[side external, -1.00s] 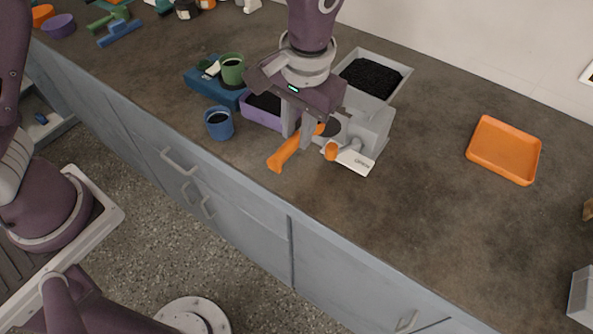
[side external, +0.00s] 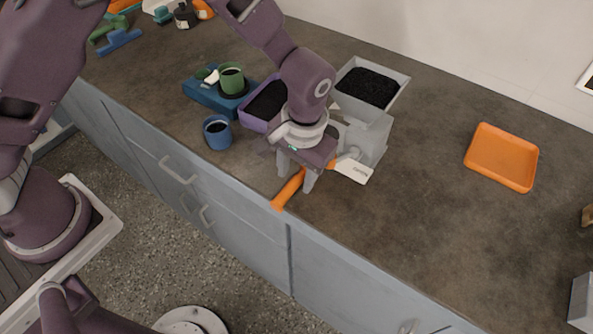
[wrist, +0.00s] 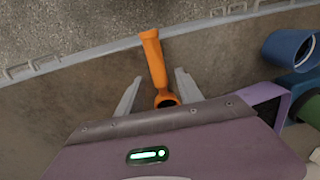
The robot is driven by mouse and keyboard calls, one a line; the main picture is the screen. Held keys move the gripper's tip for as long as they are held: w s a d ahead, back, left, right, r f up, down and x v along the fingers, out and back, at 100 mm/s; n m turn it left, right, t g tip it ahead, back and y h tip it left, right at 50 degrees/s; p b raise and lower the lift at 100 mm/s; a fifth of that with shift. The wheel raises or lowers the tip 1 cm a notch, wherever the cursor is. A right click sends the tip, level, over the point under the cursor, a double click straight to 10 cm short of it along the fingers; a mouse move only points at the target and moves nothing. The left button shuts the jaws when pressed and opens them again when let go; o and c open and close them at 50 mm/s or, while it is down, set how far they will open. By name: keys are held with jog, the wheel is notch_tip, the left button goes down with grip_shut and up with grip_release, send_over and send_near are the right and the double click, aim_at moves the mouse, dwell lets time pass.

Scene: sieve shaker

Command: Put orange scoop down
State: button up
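The orange scoop (side external: 290,190) lies near the counter's front edge, its handle end at or over that edge. In the wrist view the scoop (wrist: 154,57) runs from the edge toward my gripper, its dark-holed end partly hidden by the gripper body. My gripper (side external: 297,180) is low over the counter. In the wrist view its fingers (wrist: 157,92) are spread to either side of the scoop, with gaps between them and it.
A white-bladed piece (side external: 353,171) with lettering lies right of my gripper, before a grey machine (side external: 362,136). A blue cup (side external: 218,134), purple tray (side external: 252,122) and green cup (side external: 231,80) stand left. An orange tray (side external: 502,157) is right, with clear counter before it.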

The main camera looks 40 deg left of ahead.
notch_tip(320, 180, up, 12)
jog(key=d, duration=0.1)
jog(key=s+a+r+t+h, duration=0.1)
jog(key=s+a+r, duration=0.2)
jog(key=a+r, duration=0.25)
jog(key=s+a+r+h, duration=0.1)
jog(key=s+a+r, duration=0.2)
jog(key=a+r, duration=0.25)
jog(key=s+a+r+t, duration=0.1)
jog(key=s+a+t, duration=0.1)
jog(key=s, duration=0.4)
jog(key=s+a+r+t, duration=0.1)
jog(key=s+a+t, duration=0.1)
jog(key=s+a, duration=0.3)
jog(key=s, duration=0.2)
jog(key=shift+s+a+r+y, duration=0.15)
jog(key=shift+s+a+y, duration=0.15)
jog(key=shift+y, duration=0.1)
jog(key=shift+o, duration=0.5)
